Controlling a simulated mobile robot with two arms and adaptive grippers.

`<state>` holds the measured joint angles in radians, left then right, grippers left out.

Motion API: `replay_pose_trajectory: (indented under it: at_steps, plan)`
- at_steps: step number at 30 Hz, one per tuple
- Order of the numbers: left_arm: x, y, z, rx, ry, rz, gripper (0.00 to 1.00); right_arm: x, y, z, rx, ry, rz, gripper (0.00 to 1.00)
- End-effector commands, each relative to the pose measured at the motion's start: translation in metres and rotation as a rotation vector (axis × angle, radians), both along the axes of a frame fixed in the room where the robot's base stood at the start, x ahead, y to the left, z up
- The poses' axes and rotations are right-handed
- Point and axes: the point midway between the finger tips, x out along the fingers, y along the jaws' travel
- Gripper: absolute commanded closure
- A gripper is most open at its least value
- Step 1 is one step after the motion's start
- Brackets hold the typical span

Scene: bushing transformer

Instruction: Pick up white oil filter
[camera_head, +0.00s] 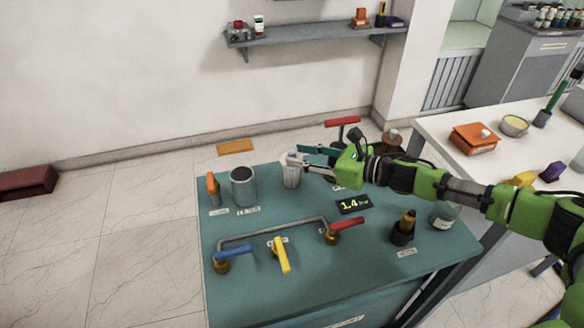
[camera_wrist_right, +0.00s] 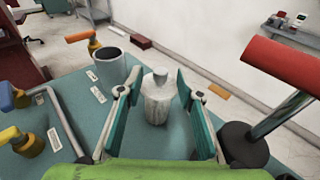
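The white oil filter (camera_head: 291,174) stands upright on the teal table (camera_head: 300,300), right of a grey metal cup. My right gripper (camera_head: 303,160) reaches in from the right at the filter. In the right wrist view the filter (camera_wrist_right: 157,101) is between the two teal fingers of my right gripper (camera_wrist_right: 157,80). The fingers are spread, with a visible gap on each side of the filter. My left gripper is not in view.
A grey cup (camera_head: 243,187) and an orange-handled valve (camera_head: 213,188) stand left of the filter. A red-handled lever (camera_wrist_right: 293,68) rises close to my right gripper. A pipe with valves (camera_head: 275,230) and a small display (camera_head: 353,204) are nearer the front.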

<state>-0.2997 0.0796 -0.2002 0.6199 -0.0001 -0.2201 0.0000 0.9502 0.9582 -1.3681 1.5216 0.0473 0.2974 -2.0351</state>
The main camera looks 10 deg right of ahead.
Motion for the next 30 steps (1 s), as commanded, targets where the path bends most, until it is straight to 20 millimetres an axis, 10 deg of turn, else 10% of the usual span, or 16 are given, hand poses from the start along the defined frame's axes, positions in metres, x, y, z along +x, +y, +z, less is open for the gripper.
replay_pose_trajectory:
  at_steps: [15,20,30]
  plan:
    - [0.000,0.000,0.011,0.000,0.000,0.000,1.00,0.020,0.023,-0.005,0.000,0.000,-0.001,0.66]
    - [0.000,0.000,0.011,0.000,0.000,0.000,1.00,0.020,0.023,-0.005,0.001,0.001,0.000,1.00]
    - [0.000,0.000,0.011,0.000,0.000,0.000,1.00,0.020,0.023,-0.005,0.001,0.000,0.000,1.00]
